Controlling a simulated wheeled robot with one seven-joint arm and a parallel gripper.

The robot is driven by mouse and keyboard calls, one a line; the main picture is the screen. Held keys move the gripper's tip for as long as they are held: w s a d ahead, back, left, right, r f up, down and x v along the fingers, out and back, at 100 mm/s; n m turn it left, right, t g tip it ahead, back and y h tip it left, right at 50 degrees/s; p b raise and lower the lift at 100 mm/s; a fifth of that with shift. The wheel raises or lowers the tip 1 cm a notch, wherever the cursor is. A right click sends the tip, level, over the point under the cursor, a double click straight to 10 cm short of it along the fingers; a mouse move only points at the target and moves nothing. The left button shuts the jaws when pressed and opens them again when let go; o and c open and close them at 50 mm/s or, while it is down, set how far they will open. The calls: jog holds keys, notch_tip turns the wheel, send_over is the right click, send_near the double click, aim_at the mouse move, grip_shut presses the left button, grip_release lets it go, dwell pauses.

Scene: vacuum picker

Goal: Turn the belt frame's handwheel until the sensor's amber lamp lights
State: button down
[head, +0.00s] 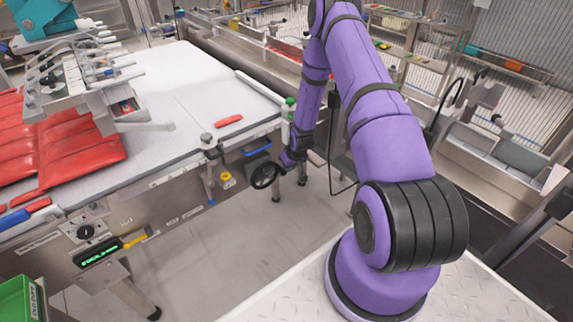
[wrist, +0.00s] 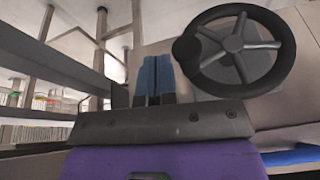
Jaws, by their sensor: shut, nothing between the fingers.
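The black handwheel (head: 264,176) is on the side of the belt frame (head: 190,192), below the belt's edge. In the wrist view the handwheel (wrist: 283,50) shows its spokes and hub, with a dark round knob (wrist: 186,49) on the rim's left side. My gripper (head: 287,160) is beside the wheel in the head view. In the wrist view its two blue-grey fingers (wrist: 155,68) are together and empty, just left of the knob; whether they touch it I cannot tell. A small post-mounted device (head: 207,141) at the belt's edge may be the sensor; no lit amber lamp is discernible.
Red packs (head: 75,150) lie on the white belt (head: 180,85), with one small red piece (head: 229,121) near its edge. A yellow fitting (head: 227,180) is left of the wheel. A display with green characters (head: 98,254) is at lower left. Floor below the frame is open.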

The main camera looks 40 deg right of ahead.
jog(key=shift+d+f, duration=0.35)
jog(key=shift+f, duration=0.4)
jog(key=shift+r, duration=0.1)
dwell(0.8)
